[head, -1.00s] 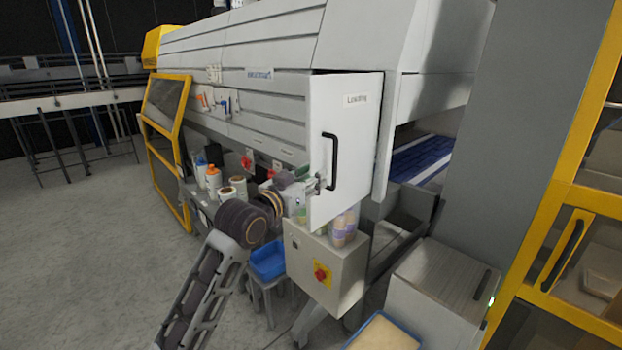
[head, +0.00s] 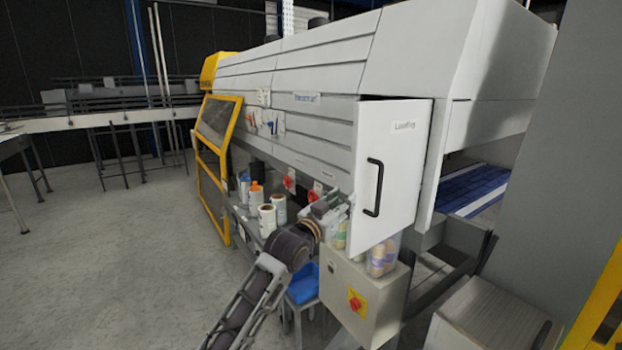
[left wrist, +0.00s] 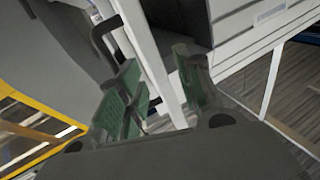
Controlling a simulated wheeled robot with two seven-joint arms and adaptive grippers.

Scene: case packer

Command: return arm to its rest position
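The white door edge (left wrist: 158,65) shows beyond the gap, and the black handle (left wrist: 108,40) is behind the left finger. My left arm reaches up from the bottom of the head view. My right gripper is not in view.
Several bottles and tubs (head: 267,218) stand on the machine's ledge left of the gripper. A grey control box (head: 340,295) with a red knob and a blue bin (head: 304,283) are below. The floor (head: 110,260) at left is clear.

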